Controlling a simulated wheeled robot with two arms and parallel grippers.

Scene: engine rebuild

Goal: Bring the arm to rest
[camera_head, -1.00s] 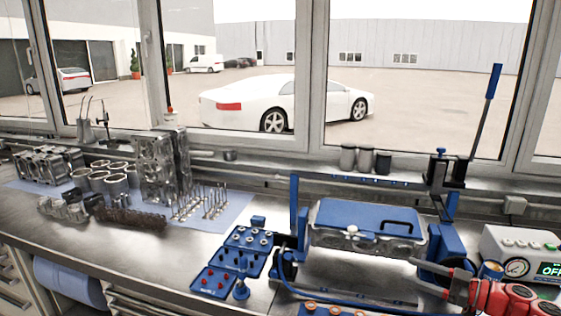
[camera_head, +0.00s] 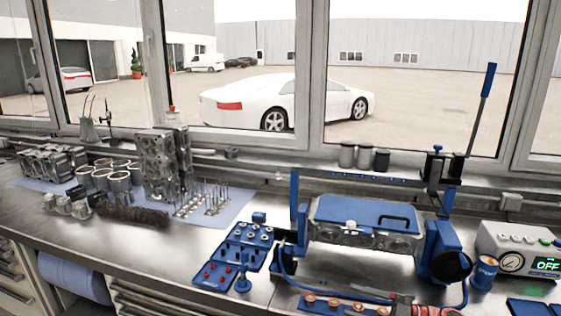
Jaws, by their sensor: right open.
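My left gripper is not in view. The blue fixture (camera_head: 442,242) holds a metal cylinder head under a blue cover (camera_head: 362,215) with a black handle. A black round knob (camera_head: 452,266) is on the fixture's right side, clear of my gripper.
A blue strip with copper-coloured parts (camera_head: 335,303) lies at the front edge, close to my gripper. A control box reading OFF (camera_head: 518,252) and a blue can (camera_head: 484,273) stand at right. Blue trays (camera_head: 215,275) and engine parts (camera_head: 165,165) fill the left bench. A lever (camera_head: 485,95) rises at back right.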

